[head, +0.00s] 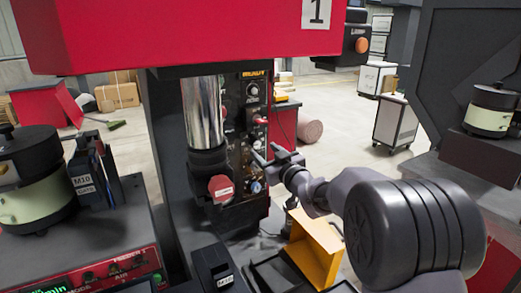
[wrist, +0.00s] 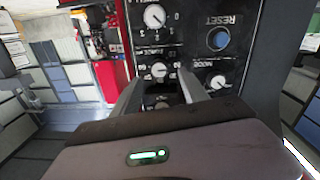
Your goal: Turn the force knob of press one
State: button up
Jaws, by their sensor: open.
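Press one, with a red head (head: 200,30) marked "1", has a dark control panel (head: 240,125) on its column. In the wrist view the panel shows upside down, with a white dial (wrist: 154,17), a blue RESET button (wrist: 218,40), a small knob with a pale scale (wrist: 159,70) and another knob (wrist: 217,82) to its right. I cannot read which one is the force knob. My gripper (head: 266,154) is at the panel, and in the wrist view its open fingers (wrist: 160,82) flank the middle knob. Whether they touch it is unclear. The panel between the finger bases is partly hidden.
The press's shiny ram (head: 202,110) and a red-faced round part (head: 221,188) stand left of the panel. A yellow chute (head: 318,248) lies below my arm. A bowl feeder (head: 38,190) is at left. White cabinets (head: 395,122) stand farther back on open floor.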

aim_at(257, 144)
jog(key=x, duration=0.4)
jog(key=shift+w, duration=0.1)
grip_shut()
